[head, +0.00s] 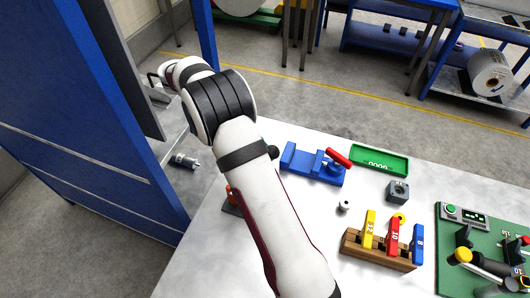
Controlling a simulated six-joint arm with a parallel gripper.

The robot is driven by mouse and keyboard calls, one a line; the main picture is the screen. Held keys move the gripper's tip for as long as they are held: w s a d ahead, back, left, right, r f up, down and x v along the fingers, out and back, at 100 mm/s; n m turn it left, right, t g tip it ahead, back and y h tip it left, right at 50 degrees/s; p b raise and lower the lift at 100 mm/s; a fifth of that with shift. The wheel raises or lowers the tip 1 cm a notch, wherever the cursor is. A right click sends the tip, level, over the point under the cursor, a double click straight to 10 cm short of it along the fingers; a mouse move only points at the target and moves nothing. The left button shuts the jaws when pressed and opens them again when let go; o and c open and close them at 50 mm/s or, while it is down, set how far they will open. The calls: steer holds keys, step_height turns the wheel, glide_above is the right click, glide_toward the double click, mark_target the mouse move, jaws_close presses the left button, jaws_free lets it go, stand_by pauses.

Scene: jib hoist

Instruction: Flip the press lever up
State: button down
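A blue clamp-like fixture (302,160) stands on the grey bench, with a red-handled lever (338,157) slanting up to the left at its right end. On the right, a green board (448,238) carries a device with a yellow-knobbed lever (463,255), partly cut off by the frame edge. I cannot tell for certain which of these is the press lever. My arm crosses the left half, its far end by the blue cabinet, away from both levers. My gripper's fingers cannot be made out there.
The bench (205,260) also holds a green tray (380,162), a grey block (397,191), a small round part (344,206) and a wooden rack (375,252) with yellow, red and blue tags. A blue cabinet (75,130) stands close at left. Bench between fixture and rack is mostly clear.

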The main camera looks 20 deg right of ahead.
steer(key=shift+a, duration=0.1)
stand_by(0.4)
steer(key=c, duration=0.6)
jaws_free()
